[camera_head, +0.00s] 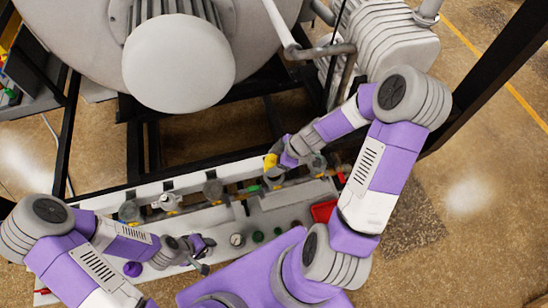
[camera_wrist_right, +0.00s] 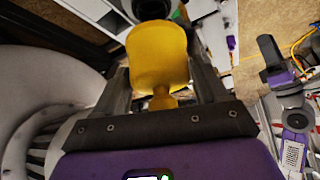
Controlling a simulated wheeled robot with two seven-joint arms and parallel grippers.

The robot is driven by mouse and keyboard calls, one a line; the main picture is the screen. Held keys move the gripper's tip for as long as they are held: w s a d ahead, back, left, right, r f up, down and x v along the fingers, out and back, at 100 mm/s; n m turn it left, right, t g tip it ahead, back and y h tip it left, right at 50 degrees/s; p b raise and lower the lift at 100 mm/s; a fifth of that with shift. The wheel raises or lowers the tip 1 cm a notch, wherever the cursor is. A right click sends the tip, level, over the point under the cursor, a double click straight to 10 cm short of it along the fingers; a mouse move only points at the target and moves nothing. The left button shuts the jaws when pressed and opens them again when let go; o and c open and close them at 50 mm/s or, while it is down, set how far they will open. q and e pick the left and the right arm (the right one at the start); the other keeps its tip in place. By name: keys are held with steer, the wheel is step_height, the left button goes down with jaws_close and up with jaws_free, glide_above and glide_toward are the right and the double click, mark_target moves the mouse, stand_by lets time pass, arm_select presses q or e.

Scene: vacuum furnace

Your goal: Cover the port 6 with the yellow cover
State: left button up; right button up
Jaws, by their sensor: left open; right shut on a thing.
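My right gripper (camera_head: 281,157) is shut on the yellow cover (camera_head: 270,161), above the right part of the row of ports. In the right wrist view the yellow cover (camera_wrist_right: 158,55) sits between the two fingers, with its narrow stem toward the palm. A dark round port (camera_wrist_right: 152,8) shows just beyond the cover; contact between them cannot be told. In the head view a port (camera_head: 274,178) is just below the held cover. No number is readable, so I cannot tell which one is port 6. My left gripper (camera_head: 206,256) is open and empty over the bench's front left.
Other ports (camera_head: 212,192) stand along the light bench. The large furnace (camera_head: 178,62) and dark frame bars stand behind.

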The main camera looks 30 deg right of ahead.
steer(key=shift+f, duration=0.9)
steer(key=shift+f+b, duration=1.05)
steer(key=shift+f, duration=0.15)
steer(key=shift+f+b, duration=0.6)
steer(key=shift+b, duration=0.35)
steer(key=o, duration=1.1)
steer(key=v, duration=0.7)
steer(key=shift+r, duration=0.2)
steer(key=shift+d, duration=0.1)
